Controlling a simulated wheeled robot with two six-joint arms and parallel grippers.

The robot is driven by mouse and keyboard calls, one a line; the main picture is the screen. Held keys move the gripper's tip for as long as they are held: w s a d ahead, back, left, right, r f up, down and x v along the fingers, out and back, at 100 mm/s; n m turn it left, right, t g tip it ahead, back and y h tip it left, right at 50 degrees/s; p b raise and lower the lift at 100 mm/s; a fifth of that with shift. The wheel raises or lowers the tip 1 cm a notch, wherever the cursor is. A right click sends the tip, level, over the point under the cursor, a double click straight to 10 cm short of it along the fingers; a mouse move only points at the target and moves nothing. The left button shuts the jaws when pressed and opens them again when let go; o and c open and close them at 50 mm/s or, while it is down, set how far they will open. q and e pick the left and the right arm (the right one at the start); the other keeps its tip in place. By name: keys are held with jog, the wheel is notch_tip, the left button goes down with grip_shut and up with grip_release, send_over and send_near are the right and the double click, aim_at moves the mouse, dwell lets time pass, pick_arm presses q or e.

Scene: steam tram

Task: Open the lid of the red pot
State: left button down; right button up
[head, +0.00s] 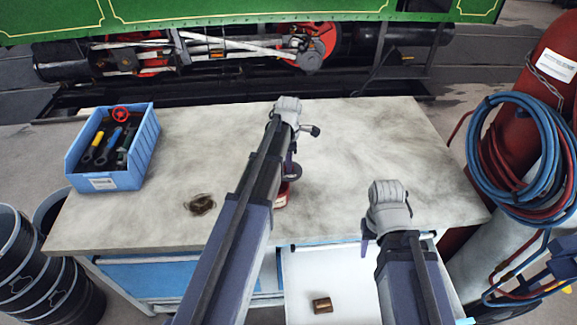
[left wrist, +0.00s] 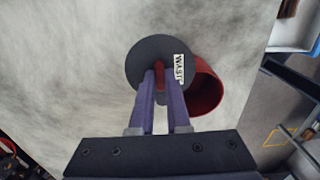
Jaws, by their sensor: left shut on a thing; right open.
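The red pot (head: 283,197) stands on the bench, mostly hidden behind my left arm in the head view. In the left wrist view the pot (left wrist: 207,92) shows its red wall to the right of and behind its dark round lid (left wrist: 145,52). The lid bears a white label and sits off to one side of the pot; whether they still touch I cannot tell. My left gripper (left wrist: 160,76) is shut on the lid's red handle (left wrist: 158,67). My right gripper (head: 369,240) is open and empty at the bench's front edge.
A blue bin (head: 145,150) of tools stands at the bench's left. A dark brown patch or object (head: 201,204) lies left of my left arm. An open white drawer (head: 325,275) holds a brass piece (head: 322,305). Hoses (head: 480,135) and a red cylinder (head: 550,80) stand right.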

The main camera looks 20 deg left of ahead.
pick_arm(q)
jog(key=shift+w+a+n, duration=0.2)
jog(key=shift+w+n, duration=0.15)
jog(key=shift+n, duration=0.55)
jog(key=c, duration=0.9)
grip_release()
notch_tip(320, 180, up, 8)
jog(key=p, duration=0.7)
jog(key=shift+f+p, duration=0.1)
jog(key=shift+p, duration=0.3)
